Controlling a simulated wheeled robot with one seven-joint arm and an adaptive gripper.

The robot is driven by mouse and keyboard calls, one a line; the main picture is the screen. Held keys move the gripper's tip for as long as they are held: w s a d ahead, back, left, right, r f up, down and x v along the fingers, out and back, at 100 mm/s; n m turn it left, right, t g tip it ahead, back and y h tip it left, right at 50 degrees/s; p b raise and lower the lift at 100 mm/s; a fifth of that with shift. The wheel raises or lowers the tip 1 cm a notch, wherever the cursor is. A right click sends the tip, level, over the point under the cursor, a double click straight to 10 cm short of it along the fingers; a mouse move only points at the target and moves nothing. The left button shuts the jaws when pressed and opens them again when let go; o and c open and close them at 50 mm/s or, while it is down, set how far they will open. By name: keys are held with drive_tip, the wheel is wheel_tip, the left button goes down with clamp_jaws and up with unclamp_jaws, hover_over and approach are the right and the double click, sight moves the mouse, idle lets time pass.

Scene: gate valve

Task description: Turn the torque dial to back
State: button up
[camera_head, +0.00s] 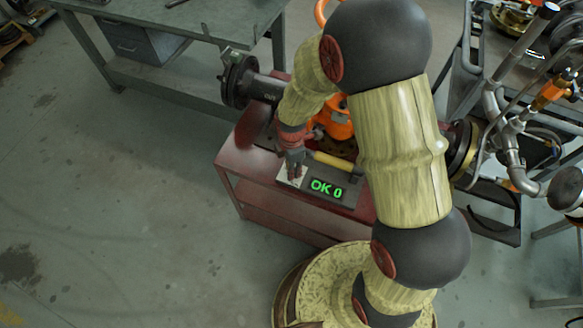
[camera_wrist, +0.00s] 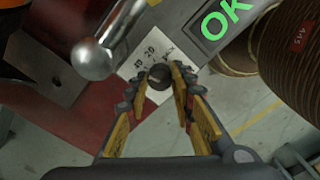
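The torque dial (camera_wrist: 159,76) is a small dark round knob on a white marked plate (camera_wrist: 140,60). In the wrist view it sits between my two fingertips. My gripper (camera_wrist: 159,82) has yellow-padded fingers, one on each side of the dial, very close to it. I cannot tell whether the pads touch or press on it. In the head view my gripper (camera_head: 293,170) points down over the white plate (camera_head: 291,178), and the fingers hide the dial. The dial's pointer direction is not clear.
A display (camera_head: 326,189) reading "OK 0" in green stands right of the plate. A silver ball-ended lever (camera_wrist: 96,58) is close to my left finger in the wrist view. The red cart (camera_head: 248,150) carries an orange valve body (camera_head: 335,122). Open floor lies to the left.

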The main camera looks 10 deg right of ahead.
clamp_jaws()
idle(0.3)
drive_tip(key=m+p, duration=0.2)
drive_tip(key=m, duration=0.1)
drive_tip(key=shift+r, duration=0.1)
drive_tip(key=m+p, duration=0.3)
drive_tip(key=m, duration=0.1)
drive_tip(key=shift+m, duration=0.3)
drive_tip(key=m+p, duration=0.2)
drive_tip(key=m, duration=0.3)
drive_tip(key=shift+m, duration=0.3)
drive_tip(key=m+p, duration=0.1)
drive_tip(key=m, duration=0.3)
drive_tip(key=shift+m+p, duration=0.3)
drive_tip(key=shift+p, duration=0.05)
drive_tip(key=o, duration=0.5)
unclamp_jaws()
